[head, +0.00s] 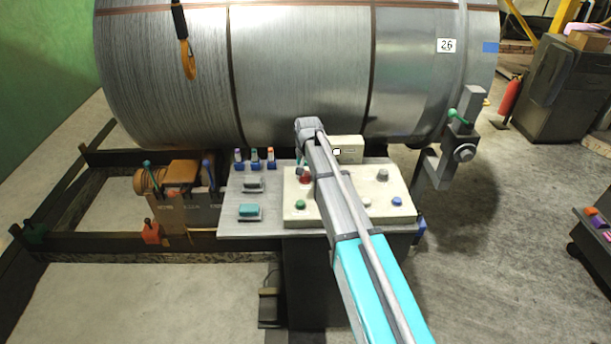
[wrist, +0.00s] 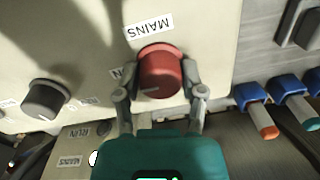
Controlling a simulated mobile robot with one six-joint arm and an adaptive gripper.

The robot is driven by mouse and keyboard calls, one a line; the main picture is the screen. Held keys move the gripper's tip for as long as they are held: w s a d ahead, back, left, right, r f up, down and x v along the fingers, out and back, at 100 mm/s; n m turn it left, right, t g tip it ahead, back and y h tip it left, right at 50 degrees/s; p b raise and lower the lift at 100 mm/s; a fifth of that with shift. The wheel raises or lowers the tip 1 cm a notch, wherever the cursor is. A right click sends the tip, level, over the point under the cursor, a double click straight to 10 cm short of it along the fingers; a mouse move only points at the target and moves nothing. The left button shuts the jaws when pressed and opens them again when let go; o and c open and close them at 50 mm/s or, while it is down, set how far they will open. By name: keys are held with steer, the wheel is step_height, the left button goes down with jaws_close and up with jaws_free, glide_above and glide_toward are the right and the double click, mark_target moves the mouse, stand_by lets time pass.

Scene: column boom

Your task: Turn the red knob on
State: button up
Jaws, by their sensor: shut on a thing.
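The red knob (wrist: 160,72) is on a cream panel (wrist: 60,50) under a label reading MAINS. A pale pointer line shows on the knob's face, slanting toward its lower left. My gripper (wrist: 160,85) is shut on the knob, with one finger against each side. In the head view a part of the red knob (head: 305,178) shows beside my arm, which hides much of the panel's middle.
A grey knob (wrist: 45,99) sits left of the red one in the wrist view. Green (head: 300,204) and blue (head: 397,201) buttons are on the panel. Colored handles in blue holders (head: 255,165) stand at its left. A large metal drum (head: 300,70) stands behind.

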steer(key=shift+d, duration=0.1)
steer(key=o, duration=1.1)
steer(key=shift+o, duration=0.2)
steer(key=shift+n, duration=0.4)
